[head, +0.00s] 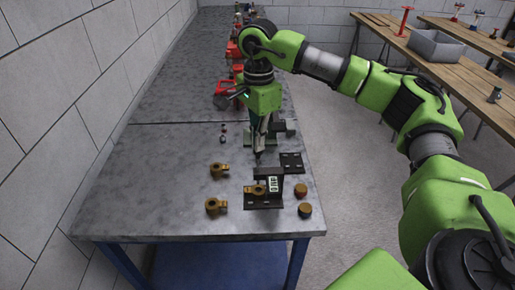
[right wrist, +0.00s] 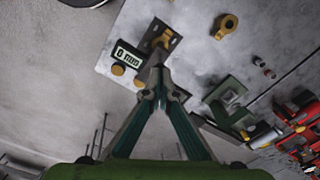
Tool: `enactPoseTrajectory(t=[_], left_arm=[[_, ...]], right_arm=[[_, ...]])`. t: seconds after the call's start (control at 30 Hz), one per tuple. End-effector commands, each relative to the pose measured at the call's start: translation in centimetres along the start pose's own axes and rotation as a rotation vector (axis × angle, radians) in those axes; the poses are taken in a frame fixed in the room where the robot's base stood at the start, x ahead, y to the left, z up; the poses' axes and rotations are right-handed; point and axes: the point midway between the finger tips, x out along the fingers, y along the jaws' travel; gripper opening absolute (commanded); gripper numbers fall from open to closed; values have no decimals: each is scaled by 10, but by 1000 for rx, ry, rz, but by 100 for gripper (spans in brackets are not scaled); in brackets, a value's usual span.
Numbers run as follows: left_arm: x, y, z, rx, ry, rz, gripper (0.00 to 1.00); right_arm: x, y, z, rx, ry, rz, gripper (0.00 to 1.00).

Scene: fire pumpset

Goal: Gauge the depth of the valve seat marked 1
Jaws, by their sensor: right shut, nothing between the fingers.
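Several brass valve pieces lie on the metal bench: one (head: 219,170) at the middle and one (head: 215,206) nearer the front. Another brass piece (head: 257,190) sits at a dark stand (head: 268,174) with a small digital display (head: 274,185). The display also shows in the right wrist view (right wrist: 129,54), its digits too small to read surely. No mark 1 is legible. My right gripper (head: 258,158) points down just behind the stand, shut and empty. In the right wrist view its fingertips (right wrist: 158,77) meet below the stand's brass piece (right wrist: 161,40). My left gripper is out of view.
Two round brass caps (head: 301,190) (head: 305,210) lie near the bench's right edge. A dark plate (head: 291,163) lies behind the stand. A green fixture (right wrist: 229,96) and red parts (head: 224,93) stand farther back. The left of the bench (head: 150,170) is clear.

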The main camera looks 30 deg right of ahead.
Motion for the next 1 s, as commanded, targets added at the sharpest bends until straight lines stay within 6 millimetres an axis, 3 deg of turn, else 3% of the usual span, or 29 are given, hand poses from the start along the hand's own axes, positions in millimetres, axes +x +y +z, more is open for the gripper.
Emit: enactPoseTrajectory(t=[1.0], left_arm=[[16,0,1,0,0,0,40]], right_arm=[[24,0,0,0,0,1,0]])
